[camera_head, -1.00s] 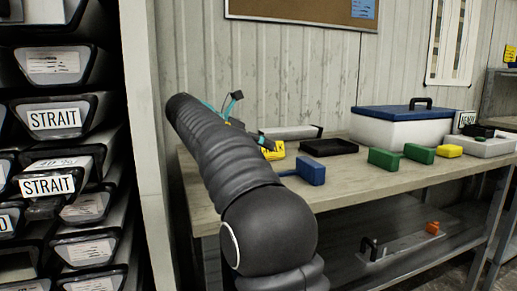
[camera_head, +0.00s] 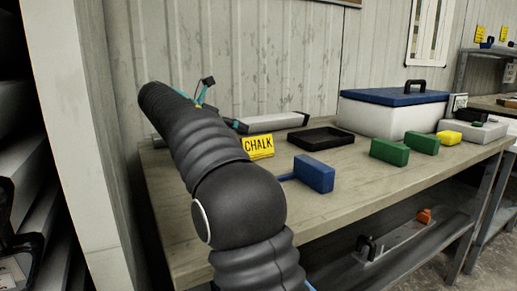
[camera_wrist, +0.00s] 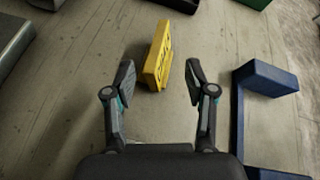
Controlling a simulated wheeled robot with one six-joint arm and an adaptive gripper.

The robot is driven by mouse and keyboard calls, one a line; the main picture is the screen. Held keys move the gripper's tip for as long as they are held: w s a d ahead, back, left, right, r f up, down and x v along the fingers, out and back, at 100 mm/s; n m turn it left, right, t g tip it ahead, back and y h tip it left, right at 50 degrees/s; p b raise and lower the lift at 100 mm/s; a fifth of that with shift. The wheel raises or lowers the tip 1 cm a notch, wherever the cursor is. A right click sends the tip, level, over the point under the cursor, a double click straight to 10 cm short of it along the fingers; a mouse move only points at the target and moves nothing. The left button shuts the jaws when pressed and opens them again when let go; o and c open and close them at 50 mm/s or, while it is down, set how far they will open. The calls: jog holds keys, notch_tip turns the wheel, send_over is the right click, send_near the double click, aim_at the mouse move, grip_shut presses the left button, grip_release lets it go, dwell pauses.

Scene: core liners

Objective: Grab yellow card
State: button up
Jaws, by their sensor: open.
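The yellow card (camera_head: 258,147) with the word CHALK stands on the wooden table, right of my arm in the head view. In the wrist view the yellow card (camera_wrist: 158,56) lies ahead of my gripper (camera_wrist: 157,82), its near end about level with the fingertips and between their lines. My gripper is open, with clear space between the two fingers and nothing held. In the head view my arm hides most of my gripper; only a small part shows above it.
A blue block with a handle (camera_head: 314,173) is close right of the card. A black tray (camera_head: 321,138), green blocks (camera_head: 389,152) and a white box with a blue lid (camera_head: 383,122) stand further right. A grey bar (camera_head: 272,123) lies behind.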

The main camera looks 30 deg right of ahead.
aim_at(252, 138)
jog(key=shift+f+b+x, duration=0.15)
jog(key=shift+b+x, duration=0.15)
jog(key=shift+x, duration=1.55)
jog(key=shift+f+b+x, duration=0.1)
jog(key=shift+b+x, duration=0.2)
jog(key=shift+x, duration=1.55)
jog(key=shift+w+a, duration=0.15)
grip_shut()
